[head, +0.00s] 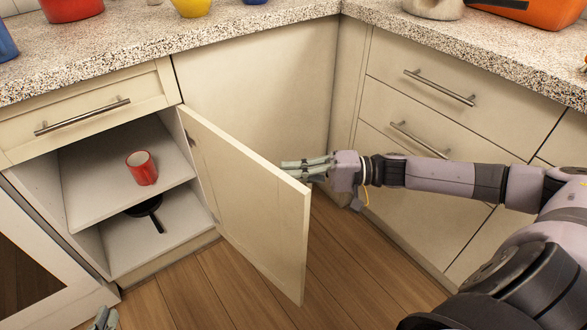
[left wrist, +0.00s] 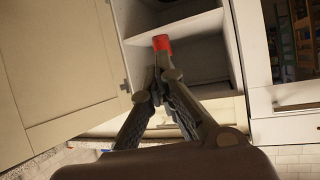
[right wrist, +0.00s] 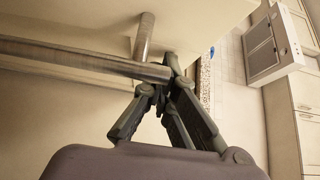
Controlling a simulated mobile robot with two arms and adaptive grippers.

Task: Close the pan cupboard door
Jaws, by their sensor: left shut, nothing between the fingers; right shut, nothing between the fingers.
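The pan cupboard's cream door (head: 250,205) stands wide open, swung out to the right of the cupboard. Inside, a black pan (head: 147,208) lies on the cupboard floor. My right gripper (head: 288,164) is shut and empty on the outer side of the door, by its top edge near the free end. In the right wrist view its fingertips (right wrist: 165,82) are close to a metal bar handle (right wrist: 85,58); I cannot tell whether they touch. My left gripper (head: 104,320) is shut and empty, low before the cupboard; its fingertips (left wrist: 158,78) show in the left wrist view.
A red mug (head: 142,167) stands on the upper shelf (head: 105,197). A closed drawer (head: 80,112) is above the cupboard. Closed drawers (head: 440,90) flank my right arm. The speckled counter (head: 270,25) overhangs. Wooden floor (head: 190,295) before the cupboard is clear.

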